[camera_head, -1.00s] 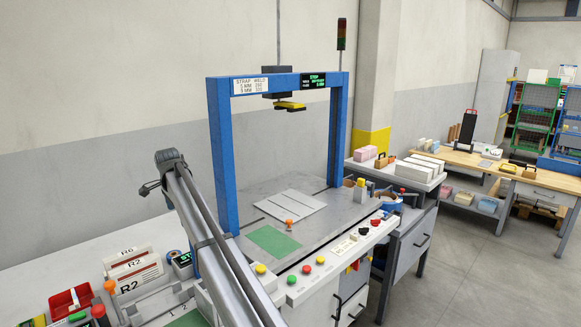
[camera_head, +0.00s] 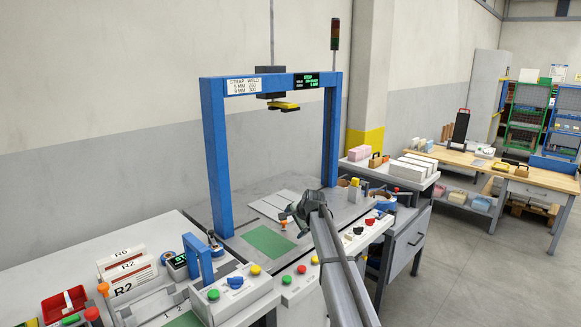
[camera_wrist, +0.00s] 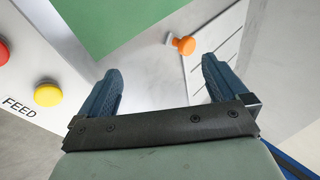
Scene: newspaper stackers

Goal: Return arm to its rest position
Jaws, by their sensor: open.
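My gripper (camera_head: 298,212) is at the end of my grey arm, over the front part of the grey machine table, in front of the blue arch. In the wrist view my gripper (camera_wrist: 162,77) shows two blue fingers spread apart with nothing between them. Beyond the fingers lies an orange knob (camera_wrist: 183,45) on the table, next to a white slotted plate (camera_wrist: 222,55). In the head view the fingers are small and their height above the table is hard to judge.
The blue arch (camera_head: 216,160) stands over the table. A green pad (camera_head: 268,241) lies left of my gripper. Control buttons, including a yellow one (camera_wrist: 47,95), line the front panel. A red bin (camera_head: 64,303) and R2 signs (camera_head: 130,275) stand left. Open floor (camera_head: 470,270) lies right.

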